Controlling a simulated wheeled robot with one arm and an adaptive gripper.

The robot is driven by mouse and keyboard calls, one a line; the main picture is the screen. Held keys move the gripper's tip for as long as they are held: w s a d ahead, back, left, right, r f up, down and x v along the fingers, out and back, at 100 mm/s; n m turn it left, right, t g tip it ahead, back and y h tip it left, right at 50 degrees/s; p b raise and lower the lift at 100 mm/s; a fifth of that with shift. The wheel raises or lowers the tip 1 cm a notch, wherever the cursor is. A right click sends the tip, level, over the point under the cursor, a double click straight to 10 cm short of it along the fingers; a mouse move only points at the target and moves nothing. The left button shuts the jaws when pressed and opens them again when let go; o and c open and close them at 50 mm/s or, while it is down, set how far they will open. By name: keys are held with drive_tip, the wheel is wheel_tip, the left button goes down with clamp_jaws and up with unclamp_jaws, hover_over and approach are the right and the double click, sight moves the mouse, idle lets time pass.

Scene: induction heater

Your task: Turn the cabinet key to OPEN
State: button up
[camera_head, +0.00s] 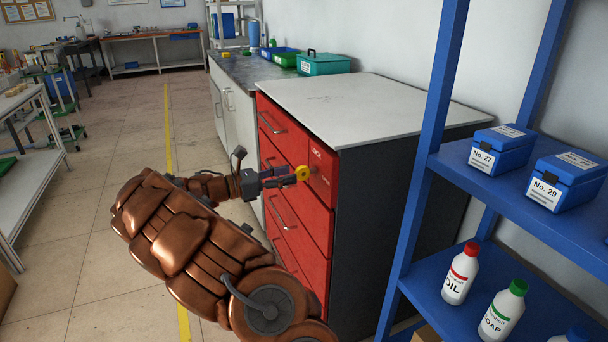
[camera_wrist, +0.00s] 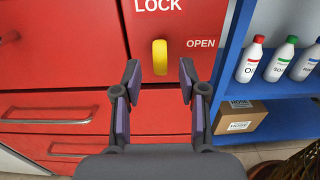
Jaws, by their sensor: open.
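The yellow cabinet key (camera_wrist: 160,57) sits in the front of the red drawer cabinet (camera_wrist: 60,60). In the wrist view it looks upright, below the word LOCK (camera_wrist: 158,5) and left of the word OPEN (camera_wrist: 200,43). My gripper (camera_wrist: 158,78) is open. Its two dark fingers frame the space just below the key in that view, with nothing between them.
A blue shelf rack (camera_head: 425,160) stands right of the cabinet, with blue boxes (camera_head: 499,148) and bottles (camera_head: 460,273). The cabinet's white top (camera_head: 370,105) is mostly bare. Drawer handles (camera_head: 285,212) stick out from the front. The floor (camera_head: 120,140) left of the cabinet is clear.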

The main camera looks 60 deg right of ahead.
sight(304, 179)
drive_tip(key=shift+b+x, duration=0.3)
drive_tip(key=shift+x, duration=2.55)
drive_tip(key=shift+a, duration=0.1)
clamp_jaws()
drive_tip(key=shift+s, duration=0.1)
